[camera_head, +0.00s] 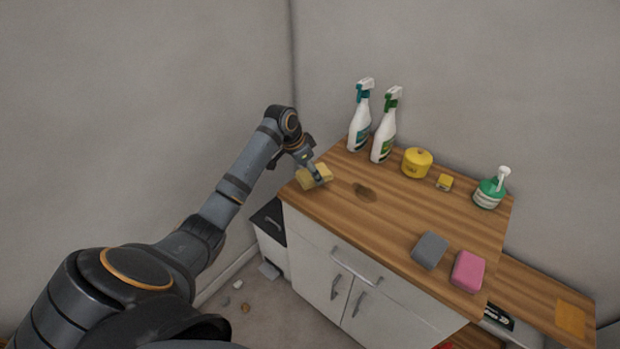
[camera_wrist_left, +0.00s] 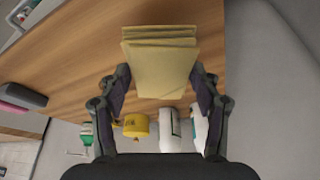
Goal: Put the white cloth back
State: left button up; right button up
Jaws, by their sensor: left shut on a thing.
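A folded pale yellow cloth (camera_head: 306,180) is at the left end of the wooden counter top (camera_head: 400,215). My left gripper (camera_head: 318,175) is shut on it. In the left wrist view the folded cloth (camera_wrist_left: 160,65) sits between the two fingers of my left gripper (camera_wrist_left: 160,92), its layered edge facing away from the palm. I cannot tell whether the cloth touches the wood or is just above it. No plainly white cloth shows. My right gripper is not in view.
Two spray bottles (camera_head: 383,130), a yellow round container (camera_head: 417,162), a small yellow box (camera_head: 444,182) and a green pump bottle (camera_head: 489,192) line the back. A brown stain (camera_head: 365,192) marks the wood. Grey (camera_head: 430,250) and pink (camera_head: 468,271) sponges lie in front. An orange cloth (camera_head: 571,318) lies lower right.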

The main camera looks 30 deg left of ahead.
aim_at(306, 172)
pick_arm(q)
jog(key=shift+w+a+f, duration=0.15)
jog(key=shift+a+f, duration=0.05)
jog(key=shift+f, duration=0.1)
jog(key=shift+w+a+f, duration=0.15)
jog(key=shift+a+f, duration=0.1)
jog(key=shift+f, duration=0.05)
notch_tip(306, 172, down, 2)
jog(key=shift+f+p, duration=0.2)
jog(key=shift+p, duration=0.3)
jog(key=shift+f, duration=0.45)
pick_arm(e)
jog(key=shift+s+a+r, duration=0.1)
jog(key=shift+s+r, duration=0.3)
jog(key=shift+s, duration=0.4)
pick_arm(q)
jog(key=o, duration=1)
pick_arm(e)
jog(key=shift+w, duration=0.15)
pick_arm(q)
jog(key=shift+r, duration=0.1)
